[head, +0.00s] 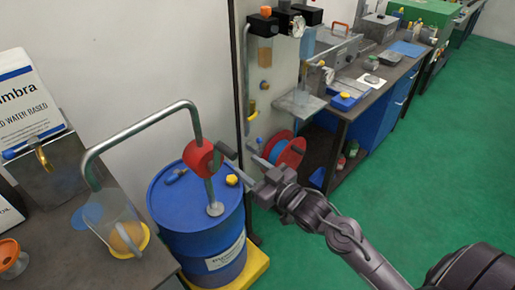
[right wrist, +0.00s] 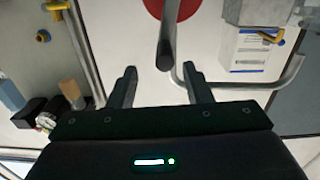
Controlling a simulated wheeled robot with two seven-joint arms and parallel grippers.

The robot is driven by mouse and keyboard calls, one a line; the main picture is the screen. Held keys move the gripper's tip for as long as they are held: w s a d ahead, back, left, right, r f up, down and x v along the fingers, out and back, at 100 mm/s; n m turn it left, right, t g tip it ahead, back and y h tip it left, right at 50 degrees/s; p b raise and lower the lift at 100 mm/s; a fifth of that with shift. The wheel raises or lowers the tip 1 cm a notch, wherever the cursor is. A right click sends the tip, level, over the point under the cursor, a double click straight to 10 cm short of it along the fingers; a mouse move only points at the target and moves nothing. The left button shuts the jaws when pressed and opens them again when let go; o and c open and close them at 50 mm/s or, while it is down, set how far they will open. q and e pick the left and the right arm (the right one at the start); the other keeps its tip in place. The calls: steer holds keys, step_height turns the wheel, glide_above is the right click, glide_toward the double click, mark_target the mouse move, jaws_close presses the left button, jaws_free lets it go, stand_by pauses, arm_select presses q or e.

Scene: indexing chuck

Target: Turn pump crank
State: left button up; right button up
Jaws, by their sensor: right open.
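A red rotary pump (head: 198,157) stands on a steel pipe in the top of a blue drum (head: 176,212). Its dark grey crank handle (head: 226,150) sticks out to the right of the pump, toward my right gripper (head: 250,162). In the right wrist view, the right gripper (right wrist: 160,85) is open and empty. The crank handle (right wrist: 164,50) lies in line with the gap between its two fingers, with the red pump (right wrist: 167,8) beyond it. I cannot tell how far the handle reaches between the fingertips. My left gripper is not in view.
The bent steel outlet pipe (head: 140,122) runs left from the pump to a clear container (head: 118,228) on a dark bench. The drum stands on a yellow base (head: 250,266). A red hose reel (head: 290,152) and a workbench (head: 350,100) are behind my right gripper. Green floor at right is clear.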

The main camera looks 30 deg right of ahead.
mark_target(234, 156)
steer(key=shift+a+r+m, duration=0.1)
steer(key=shift+r+m, duration=0.2)
steer(key=shift+w+a+r, duration=0.1)
steer(key=shift+w+r, duration=0.05)
steer(key=shift+w, duration=0.1)
steer(key=p+x, duration=0.2)
steer(key=x, duration=0.4)
steer(key=shift+a, duration=0.1)
steer(key=shift+w+a, duration=0.25)
steer(key=shift+w, duration=0.3)
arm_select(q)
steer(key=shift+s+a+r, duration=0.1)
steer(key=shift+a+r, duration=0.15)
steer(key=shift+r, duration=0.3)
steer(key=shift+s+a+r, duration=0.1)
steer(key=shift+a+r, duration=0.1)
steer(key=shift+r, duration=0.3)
arm_select(e)
steer(key=c, duration=0.4)
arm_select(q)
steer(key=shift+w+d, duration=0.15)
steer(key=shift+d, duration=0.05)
arm_select(e)
jaws_close()
